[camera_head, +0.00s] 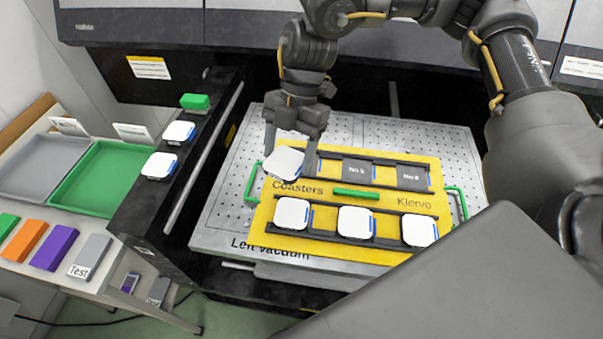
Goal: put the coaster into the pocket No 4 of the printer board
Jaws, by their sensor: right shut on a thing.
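My right gripper (290,150) points down over the left end of the board's back row. It is shut on a white coaster (284,164), which looks slightly tilted. The yellow printer board (335,198) lies on the perforated metal bed. Its front row holds three white coasters (356,222). In the back row, the empty dark pockets No 5 (357,170) and No 6 (412,178) show. Pocket No 4 is hidden behind the held coaster and gripper; I cannot tell whether the coaster touches the board. My left gripper is not in view.
Two more white coasters (160,165) and a green block (195,101) lie on the black printer ledge at left. A green tray (100,205), a grey tray (40,190) and coloured blocks (55,247) are farther left. Green handles (456,203) edge the board.

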